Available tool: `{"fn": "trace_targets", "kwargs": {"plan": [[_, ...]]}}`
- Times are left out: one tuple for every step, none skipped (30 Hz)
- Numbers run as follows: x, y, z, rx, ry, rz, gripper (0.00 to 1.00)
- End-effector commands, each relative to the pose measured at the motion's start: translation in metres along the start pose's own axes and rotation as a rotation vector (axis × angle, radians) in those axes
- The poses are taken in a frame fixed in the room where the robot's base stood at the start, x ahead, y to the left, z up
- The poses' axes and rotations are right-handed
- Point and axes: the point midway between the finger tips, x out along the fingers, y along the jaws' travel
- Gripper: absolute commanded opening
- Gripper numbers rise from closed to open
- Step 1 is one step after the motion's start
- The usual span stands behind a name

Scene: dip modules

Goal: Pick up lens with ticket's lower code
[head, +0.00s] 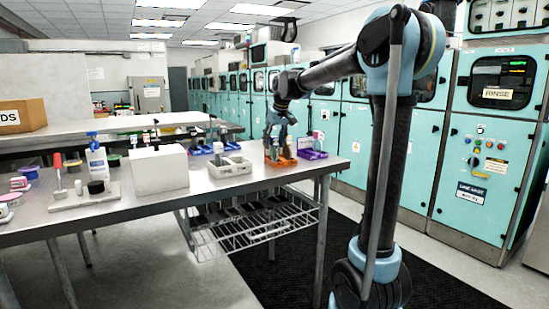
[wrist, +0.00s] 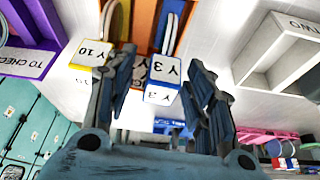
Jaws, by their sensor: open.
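My gripper (wrist: 162,58) is open and empty, its two fingers spread below an orange rack (wrist: 143,25) in the wrist view. In the rack, a thin lens on edge (wrist: 170,34) stands at a blue-edged tag reading Y 3 (wrist: 166,70). Another lens (wrist: 109,20) stands at a yellow-edged tag reading Y 10 (wrist: 91,53), partly behind the left finger. A second white label, seemingly Y 3 (wrist: 158,96), shows between the fingers. In the head view my gripper (head: 277,138) is over the orange rack (head: 281,161). I cannot make out a ticket.
A purple tray marked TO CHECK (wrist: 27,62) is close on the left in the wrist view. A pale grey tray (wrist: 285,50) is on the right. In the head view, a white box (head: 160,170) and bottle (head: 97,162) stand further left on the steel table (head: 130,205).

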Motion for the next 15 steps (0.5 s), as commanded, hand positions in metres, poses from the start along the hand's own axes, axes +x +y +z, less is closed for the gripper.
{"fn": "trace_targets", "kwargs": {"plan": [[0.0016,-0.0001,-0.0001,0.0,0.0,0.0,0.48],[0.002,-0.0001,-0.0001,0.0,0.0,0.0,0.48],[0.0021,-0.0001,-0.0001,0.0,0.0,0.0,0.48],[0.002,-0.0001,-0.0001,0.0,0.0,0.0,0.48],[0.0019,-0.0001,-0.0001,0.0,0.0,0.0,0.48],[0.0019,-0.0001,-0.0001,0.0,0.0,0.0,0.48],[0.0019,-0.0001,-0.0001,0.0,0.0,0.0,0.48],[0.0018,-0.0001,-0.0001,0.0,0.0,0.0,0.44],[0.0018,-0.0001,-0.0001,0.0,0.0,0.0,0.35],[0.0018,-0.0001,-0.0001,0.0,0.0,0.0,0.28],[0.0017,-0.0001,-0.0001,0.0,0.0,0.0,0.21],[0.0017,-0.0001,-0.0001,0.0,0.0,0.0,0.12],[0.0017,-0.0001,-0.0001,0.0,0.0,0.0,0.05],[0.0017,-0.0001,0.0,0.0,0.0,0.0,0.0],[0.0017,-0.0001,-0.0001,0.0,0.0,0.0,0.0]]}}
